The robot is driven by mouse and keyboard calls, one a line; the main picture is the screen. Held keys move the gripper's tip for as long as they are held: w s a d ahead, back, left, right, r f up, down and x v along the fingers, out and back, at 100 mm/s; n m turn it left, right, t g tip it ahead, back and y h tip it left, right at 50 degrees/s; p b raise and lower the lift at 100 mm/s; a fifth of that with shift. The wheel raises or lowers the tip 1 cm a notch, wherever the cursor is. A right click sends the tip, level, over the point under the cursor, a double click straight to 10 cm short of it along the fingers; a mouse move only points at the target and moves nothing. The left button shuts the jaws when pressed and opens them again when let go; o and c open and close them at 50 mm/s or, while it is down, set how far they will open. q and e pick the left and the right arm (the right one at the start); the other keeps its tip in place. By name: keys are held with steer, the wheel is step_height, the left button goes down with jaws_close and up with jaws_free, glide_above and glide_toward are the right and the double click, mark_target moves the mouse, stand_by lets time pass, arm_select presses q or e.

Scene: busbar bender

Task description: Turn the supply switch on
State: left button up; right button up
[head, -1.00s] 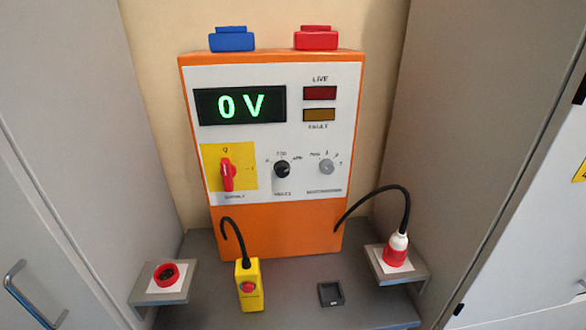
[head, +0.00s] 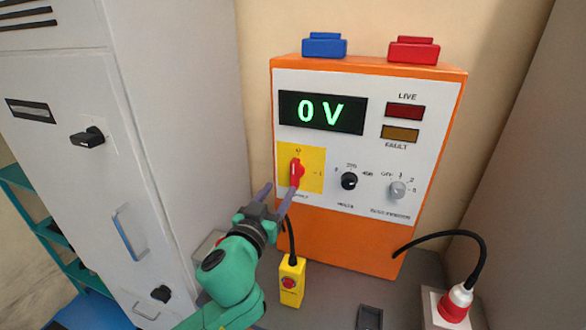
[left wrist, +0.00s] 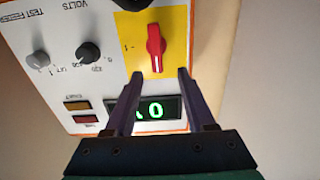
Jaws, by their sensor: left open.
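The supply switch is a red rotary handle (head: 297,172) on a yellow plate (head: 316,180) at the left of the orange test unit's white panel. Its handle stands upright, in line with the 0 mark; the 1 mark is at its right. In the left wrist view, which is upside down, the red handle (left wrist: 155,48) lies just beyond the fingertips. My left gripper (head: 279,188) is open, its purple fingers pointing at the switch, one either side of its line and apart from it. The display (head: 321,112) reads 0 V. My right gripper is not in view.
A black volts knob (head: 349,181) and a grey knob (head: 397,189) sit right of the switch. A yellow box with a red button (head: 290,282) stands below. A red plug (head: 455,303) is at right. A grey cabinet (head: 170,110) stands close on the left.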

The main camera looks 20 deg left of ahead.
mark_target(293, 173)
arm_select(q)
steer(key=w, duration=0.2)
steer(key=w+d+p, duration=0.1)
steer(key=w, duration=0.5)
steer(key=shift+d+r+p, duration=0.1)
steer(key=shift+d+p, duration=0.15)
steer(key=shift+p, duration=0.15)
steer(key=shift+w+a, duration=0.15)
steer(key=shift+w, duration=0.25)
jaws_close()
